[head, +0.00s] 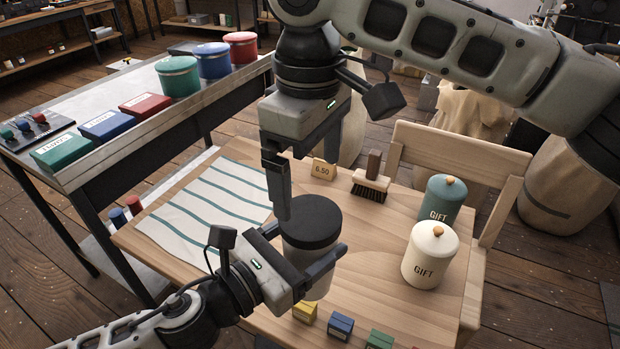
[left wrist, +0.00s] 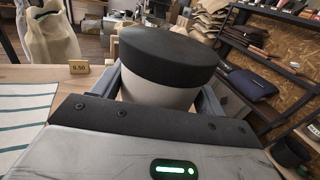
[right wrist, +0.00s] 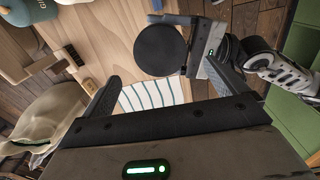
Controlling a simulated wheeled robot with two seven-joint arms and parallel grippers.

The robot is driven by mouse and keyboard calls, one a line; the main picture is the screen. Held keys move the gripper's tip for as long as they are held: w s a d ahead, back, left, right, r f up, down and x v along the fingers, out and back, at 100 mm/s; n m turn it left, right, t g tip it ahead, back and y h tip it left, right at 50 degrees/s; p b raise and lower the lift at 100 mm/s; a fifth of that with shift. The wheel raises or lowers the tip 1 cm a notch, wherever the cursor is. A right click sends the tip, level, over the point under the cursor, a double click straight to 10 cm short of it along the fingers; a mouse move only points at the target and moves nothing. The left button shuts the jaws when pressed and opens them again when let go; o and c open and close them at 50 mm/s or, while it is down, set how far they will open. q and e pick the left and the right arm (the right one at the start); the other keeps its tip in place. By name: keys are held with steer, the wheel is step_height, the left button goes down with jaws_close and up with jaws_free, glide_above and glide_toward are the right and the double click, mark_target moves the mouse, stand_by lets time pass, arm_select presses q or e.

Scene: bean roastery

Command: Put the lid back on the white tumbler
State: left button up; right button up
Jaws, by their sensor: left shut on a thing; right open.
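The white tumbler (head: 318,284) stands upright near the front middle of the wooden table. A wide black lid (head: 311,221) sits level on its top; in the left wrist view the lid (left wrist: 171,55) covers the top of the pale tumbler body (left wrist: 160,97). My left gripper (head: 306,255) is shut around the tumbler body below the lid. My right gripper (head: 283,205) points down above and behind the lid, open and empty. In the right wrist view, the round lid (right wrist: 160,50) lies beyond the open fingers, apart from them. The tumbler's rim is hidden.
A cream GIFT canister (head: 430,262) and a teal one (head: 443,203) stand to the right. A brush (head: 371,184) and price sign (head: 323,169) are behind. A striped cloth (head: 205,210) lies left. Several small boxes (head: 340,326) line the front edge. A chair back (head: 450,150) is behind.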

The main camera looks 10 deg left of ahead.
mark_target(310, 215)
steer(key=shift+r, duration=0.6)
steer(key=shift+f, duration=0.15)
steer(key=shift+f, duration=3.9)
steer(key=c, duration=1)
steer(key=o, duration=1.1)
steer(key=shift+c, duration=0.2)
steer(key=shift+r, duration=0.15)
